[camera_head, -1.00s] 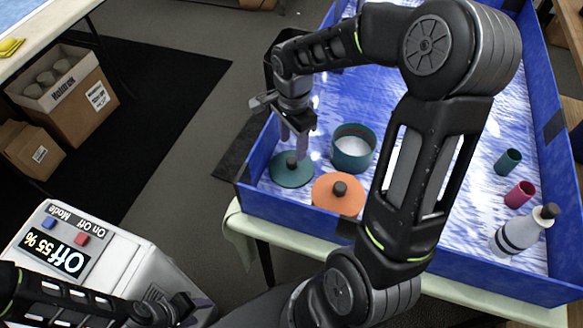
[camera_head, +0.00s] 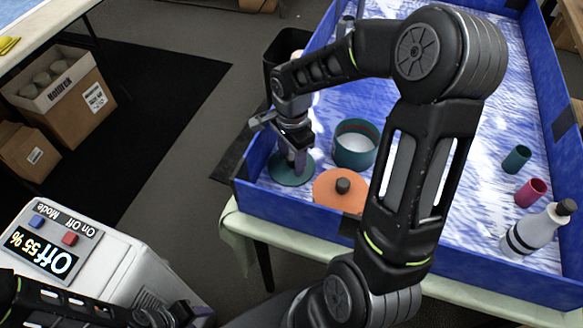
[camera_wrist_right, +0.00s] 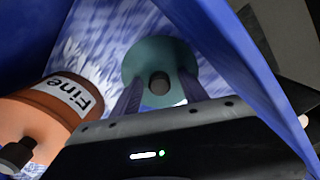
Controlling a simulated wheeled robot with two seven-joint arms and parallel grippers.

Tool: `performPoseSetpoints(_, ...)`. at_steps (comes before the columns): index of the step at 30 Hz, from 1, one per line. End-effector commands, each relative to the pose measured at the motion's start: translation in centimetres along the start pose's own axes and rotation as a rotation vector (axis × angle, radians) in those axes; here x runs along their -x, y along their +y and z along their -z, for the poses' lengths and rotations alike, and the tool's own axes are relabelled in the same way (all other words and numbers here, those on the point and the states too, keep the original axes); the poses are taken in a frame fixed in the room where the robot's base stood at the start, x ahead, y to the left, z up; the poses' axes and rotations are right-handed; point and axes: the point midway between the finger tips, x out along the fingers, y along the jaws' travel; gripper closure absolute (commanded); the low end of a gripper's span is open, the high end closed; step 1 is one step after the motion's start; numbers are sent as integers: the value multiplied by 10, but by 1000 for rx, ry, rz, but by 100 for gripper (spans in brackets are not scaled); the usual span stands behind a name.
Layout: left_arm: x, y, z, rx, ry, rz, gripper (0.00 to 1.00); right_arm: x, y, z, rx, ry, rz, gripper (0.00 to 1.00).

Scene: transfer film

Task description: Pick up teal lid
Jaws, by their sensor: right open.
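The teal lid (camera_head: 285,173) is a flat disc lying in the near left corner of the blue-walled box. In the right wrist view the teal lid (camera_wrist_right: 142,62) shows its dark round knob (camera_wrist_right: 159,83) between the two fingers. My right gripper (camera_head: 297,166) is open, pointing down over the lid, with its fingers either side of the knob in the wrist view (camera_wrist_right: 157,92). I cannot tell whether the fingers touch the knob. My left arm enters at the lower left, and its gripper (camera_head: 180,312) shows only in part near the white machine.
An orange lid with a dark knob (camera_head: 338,196) and a teal pot (camera_head: 354,150) stand close to the right. The blue box wall (camera_head: 262,150) is close on the left. A teal cup (camera_head: 516,159), a pink cup (camera_head: 530,193) and a white bottle (camera_head: 535,233) are far right.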

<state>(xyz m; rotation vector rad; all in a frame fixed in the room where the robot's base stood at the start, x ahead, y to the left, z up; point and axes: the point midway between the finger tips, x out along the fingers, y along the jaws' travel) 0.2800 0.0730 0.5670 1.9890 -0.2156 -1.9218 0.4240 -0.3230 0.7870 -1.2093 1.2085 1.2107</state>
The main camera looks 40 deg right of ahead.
Motion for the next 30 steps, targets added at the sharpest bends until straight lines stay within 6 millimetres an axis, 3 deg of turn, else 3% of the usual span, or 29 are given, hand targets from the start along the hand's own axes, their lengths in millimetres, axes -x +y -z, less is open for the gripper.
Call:
performPoseSetpoints(16,1,0,0,0,0,0,53,1,0,0,1,0,0,49)
performPoseSetpoints(30,1,0,0,0,0,0,53,1,0,0,1,0,0,86)
